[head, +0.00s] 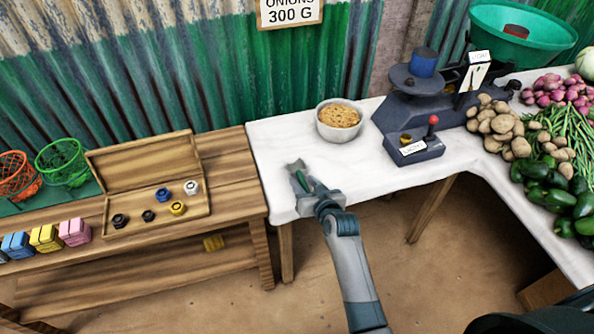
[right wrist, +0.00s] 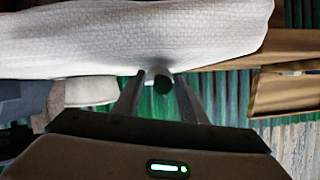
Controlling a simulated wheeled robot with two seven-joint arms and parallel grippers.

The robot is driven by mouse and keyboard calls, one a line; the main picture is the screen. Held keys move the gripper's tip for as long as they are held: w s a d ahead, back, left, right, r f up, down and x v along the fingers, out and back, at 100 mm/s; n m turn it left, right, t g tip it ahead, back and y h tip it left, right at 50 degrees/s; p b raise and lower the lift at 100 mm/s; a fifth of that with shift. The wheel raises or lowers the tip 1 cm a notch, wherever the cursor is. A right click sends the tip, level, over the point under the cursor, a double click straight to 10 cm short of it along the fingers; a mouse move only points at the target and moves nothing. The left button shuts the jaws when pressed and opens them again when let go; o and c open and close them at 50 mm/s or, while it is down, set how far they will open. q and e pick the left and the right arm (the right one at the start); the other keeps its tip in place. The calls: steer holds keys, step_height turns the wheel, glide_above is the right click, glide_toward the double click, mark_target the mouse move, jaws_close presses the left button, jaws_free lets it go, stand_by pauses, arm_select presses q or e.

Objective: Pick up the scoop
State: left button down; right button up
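A small pale grey shape with a dark green part, apparently the scoop (head: 296,164), lies on the white cloth near its left end. In the right wrist view a dark round end, apparently its handle (right wrist: 163,83), shows between the fingertips, with a pale part behind it. My right gripper (head: 308,181) is low over the cloth, pointing at the scoop. Its fingers (right wrist: 161,84) stand apart on either side of the dark end, with gaps visible. My gripper partly hides the scoop in the head view. My left gripper is not in view.
A bowl of brown grain (head: 340,120) stands behind the gripper. A dark blue balance (head: 415,105) stands to its right, with potatoes (head: 495,125) and green peppers (head: 555,200) beyond. A wooden box (head: 143,170) of weights sits on the left bench. Cloth around the gripper is clear.

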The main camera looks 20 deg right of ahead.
steer(key=shift+w+f, duration=0.1)
steer(key=shift+w, duration=0.1)
stand_by(0.3)
jaws_close()
